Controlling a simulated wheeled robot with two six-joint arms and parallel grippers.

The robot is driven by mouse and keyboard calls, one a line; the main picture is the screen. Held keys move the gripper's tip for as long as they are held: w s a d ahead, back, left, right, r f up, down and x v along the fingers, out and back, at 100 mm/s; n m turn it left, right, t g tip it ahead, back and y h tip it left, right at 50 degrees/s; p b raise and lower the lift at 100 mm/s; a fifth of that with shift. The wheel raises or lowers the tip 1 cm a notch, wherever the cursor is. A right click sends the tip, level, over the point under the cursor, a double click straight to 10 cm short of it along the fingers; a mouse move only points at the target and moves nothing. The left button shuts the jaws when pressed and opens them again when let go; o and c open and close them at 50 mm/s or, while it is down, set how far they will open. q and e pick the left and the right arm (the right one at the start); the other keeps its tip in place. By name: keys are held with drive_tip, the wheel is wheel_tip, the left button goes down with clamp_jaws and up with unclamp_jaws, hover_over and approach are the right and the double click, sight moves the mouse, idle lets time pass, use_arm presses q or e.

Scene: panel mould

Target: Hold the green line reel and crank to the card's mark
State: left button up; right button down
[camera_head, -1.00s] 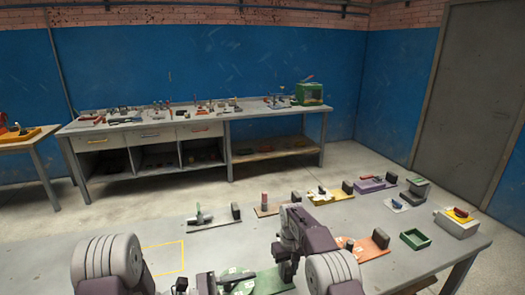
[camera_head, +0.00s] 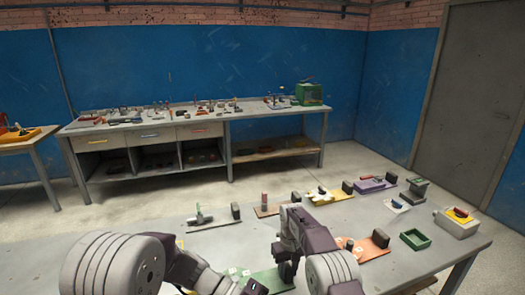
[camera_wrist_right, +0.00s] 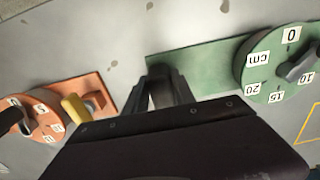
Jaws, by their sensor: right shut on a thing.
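The green line reel shows best in the right wrist view: a flat green board (camera_wrist_right: 190,65) with a round green dial (camera_wrist_right: 268,88) at its right end. White labels on the dial read 0, 10, 15, 20 and cm. A grey crank (camera_wrist_right: 298,66) lies across the dial, partly cut off by the frame. My right gripper (camera_wrist_right: 168,82) is shut on the board's edge, away from the dial; it also shows in the head view (camera_head: 287,272). My left gripper (camera_head: 250,287) is low in the head view, close to the dial end; its fingers are not clear. I cannot make out the card.
An orange reel (camera_wrist_right: 45,120) with a yellow handle lies beside my right gripper. Behind are several small fixtures, a green tray (camera_head: 415,239) and a grey box (camera_head: 456,223) at the right. A yellow outline (camera_wrist_right: 308,125) marks the table near the dial.

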drive_tip(key=c, duration=1)
unclamp_jaws()
drive_tip(key=shift+o, duration=0.2)
drive_tip(key=shift+r, duration=0.1)
